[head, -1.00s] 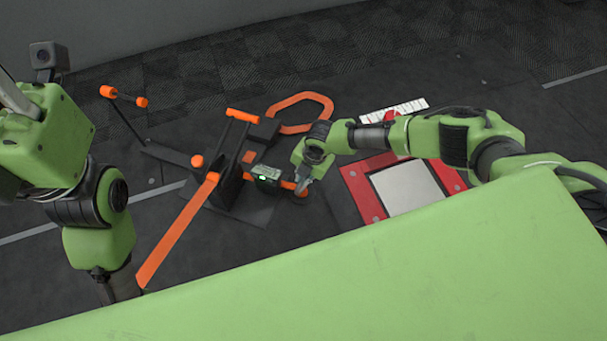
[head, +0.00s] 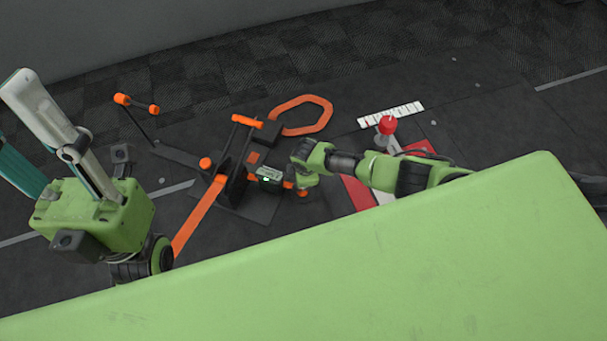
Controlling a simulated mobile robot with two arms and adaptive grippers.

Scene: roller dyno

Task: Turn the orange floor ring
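The orange floor ring (head: 300,99) lies flat on the dark floor beyond the dyno rig, a many-sided loop with nothing in it. My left gripper (head: 22,128) is at the far left, raised, with its pale, teal-lined fingers spread apart and nothing between them. It is well away from the ring. My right gripper (head: 302,189) is low by the orange bar at the rig's right side, nearer to me than the ring. Its fingers are small and partly hidden by its own wrist, so I cannot tell whether it grips the bar.
The black rig (head: 233,180) with orange parts and a small green-lit box (head: 269,175) stands in the middle. A red knob (head: 387,125) rises near a white marked strip (head: 391,115) and a red-framed panel (head: 358,192). Floor beyond the ring is clear.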

